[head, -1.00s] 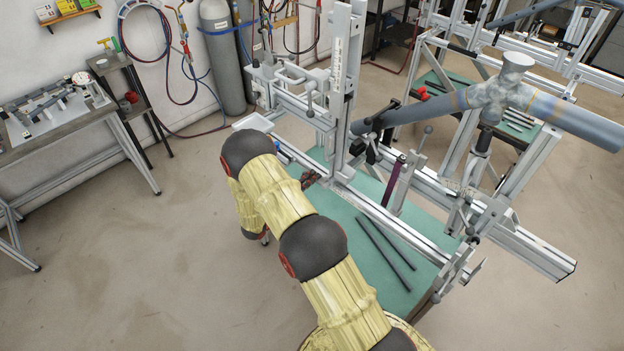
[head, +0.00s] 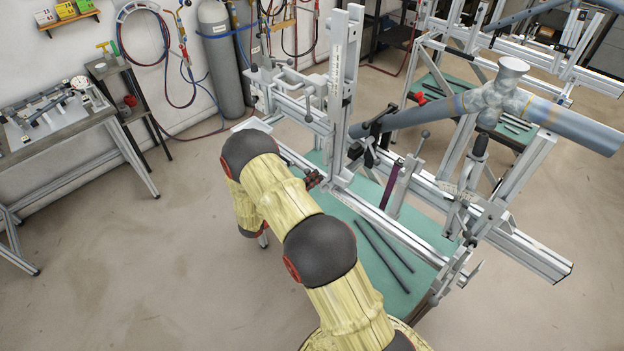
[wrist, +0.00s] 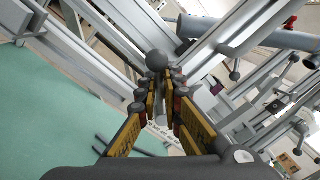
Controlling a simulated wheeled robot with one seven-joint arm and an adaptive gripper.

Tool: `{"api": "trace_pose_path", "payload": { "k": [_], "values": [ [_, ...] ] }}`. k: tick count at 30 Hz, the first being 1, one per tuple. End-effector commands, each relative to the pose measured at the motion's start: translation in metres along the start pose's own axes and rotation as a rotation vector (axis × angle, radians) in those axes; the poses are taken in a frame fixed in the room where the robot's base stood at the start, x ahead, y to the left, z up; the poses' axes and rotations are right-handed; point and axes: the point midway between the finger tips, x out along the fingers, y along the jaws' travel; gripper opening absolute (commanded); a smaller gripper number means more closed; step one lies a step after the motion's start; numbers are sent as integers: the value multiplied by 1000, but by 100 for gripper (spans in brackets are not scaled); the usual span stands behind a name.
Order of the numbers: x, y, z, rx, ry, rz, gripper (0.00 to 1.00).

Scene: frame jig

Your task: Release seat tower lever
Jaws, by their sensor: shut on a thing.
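In the wrist view my gripper (wrist: 163,84) has its fingers closed around the shaft of a lever with a round grey ball knob (wrist: 157,60). The knob sticks out just past the fingertips. In the head view my arm hides most of the gripper, and a small dark red and black part (head: 313,179), probably its fingertips, shows beside the frame rail. The upright aluminium tower (head: 344,85) stands behind it on the jig. The foot of the held lever is hidden, so I cannot tell how far it is turned.
Another ball-ended lever (head: 424,134) stands on the jig, also in the wrist view (wrist: 235,75). A grey tube (head: 575,128) lies clamped across the right side. Dark rods (head: 385,247) lie on the green table top (head: 345,215). The floor at left is open.

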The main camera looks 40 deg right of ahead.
Motion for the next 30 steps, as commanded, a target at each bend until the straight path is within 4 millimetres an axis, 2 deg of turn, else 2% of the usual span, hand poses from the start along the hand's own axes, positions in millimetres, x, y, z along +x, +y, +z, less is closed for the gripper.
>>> {"api": "trace_pose_path", "payload": {
  "k": [9, 21, 22, 30],
  "values": [
    [1, -6, 3, 79, 4, -4, 0],
    [1, -6, 3, 83, 4, -4, 0],
    [1, -6, 3, 83, 4, -5, 8],
    [1, -5, 1, 80, 6, -2, 24]
  ]
}}
